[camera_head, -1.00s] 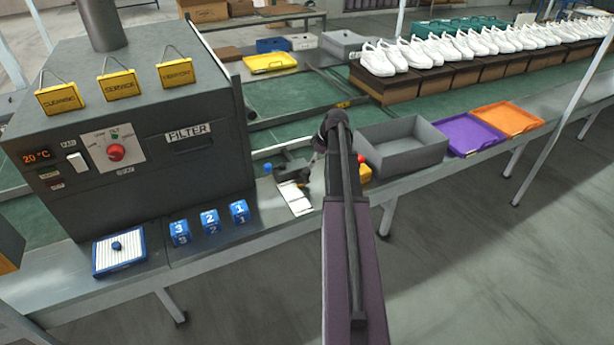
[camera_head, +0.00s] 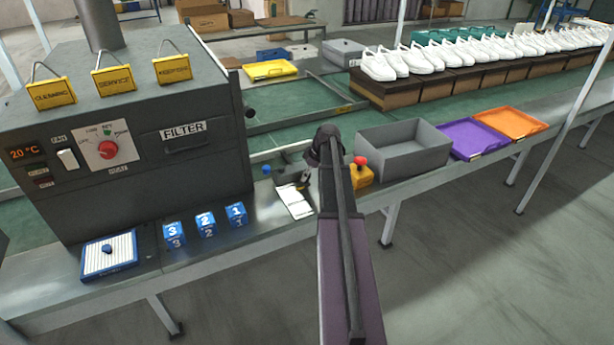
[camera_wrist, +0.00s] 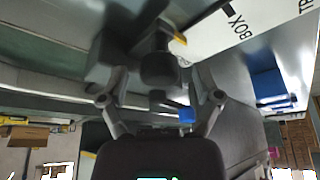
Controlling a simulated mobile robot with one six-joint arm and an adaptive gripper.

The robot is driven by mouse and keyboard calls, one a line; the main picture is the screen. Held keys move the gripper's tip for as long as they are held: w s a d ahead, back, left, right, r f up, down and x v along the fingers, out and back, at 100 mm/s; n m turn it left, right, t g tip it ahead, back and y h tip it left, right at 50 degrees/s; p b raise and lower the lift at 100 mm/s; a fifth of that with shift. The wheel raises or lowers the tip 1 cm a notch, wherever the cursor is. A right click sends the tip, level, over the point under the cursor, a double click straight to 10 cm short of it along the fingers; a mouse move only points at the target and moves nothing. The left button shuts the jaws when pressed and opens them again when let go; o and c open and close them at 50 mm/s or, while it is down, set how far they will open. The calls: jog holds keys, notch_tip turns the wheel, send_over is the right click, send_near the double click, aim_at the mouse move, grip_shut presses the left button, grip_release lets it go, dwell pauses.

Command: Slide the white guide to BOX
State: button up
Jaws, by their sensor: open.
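A pale bar (camera_head: 283,153), which looks like the white guide, lies across the green belt behind my arm; its right end is hidden. A blue knob (camera_head: 267,169) sits near it and also shows between my fingers in the wrist view (camera_wrist: 186,115). A white label plate (camera_head: 295,203) lies on the metal ledge; the wrist view shows "BOX" and part of a second word on it (camera_wrist: 245,30). A dark post (camera_wrist: 158,65) with a yellow tip stands by the plate's edge. My gripper (camera_wrist: 160,100) is open, its fingers apart with nothing gripped. My arm largely covers it in the head view.
A yellow box with a red button (camera_head: 361,173) and a grey bin (camera_head: 405,163) stand right of my arm. The dark filter machine (camera_head: 120,150) and several blue numbered blocks (camera_head: 205,224) are to the left. Purple (camera_head: 472,138) and orange (camera_head: 510,123) trays lie farther right.

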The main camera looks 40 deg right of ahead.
grip_shut()
jog(key=shift+s+a, duration=0.25)
jog(key=shift+s, duration=0.65)
jog(key=shift+s+a, duration=0.2)
jog(key=shift+s, duration=0.7)
jog(key=shift+s+a, duration=0.25)
jog(key=shift+s, duration=0.65)
grip_release()
jog(key=shift+w+d, duration=0.1)
jog(key=shift+w, duration=0.05)
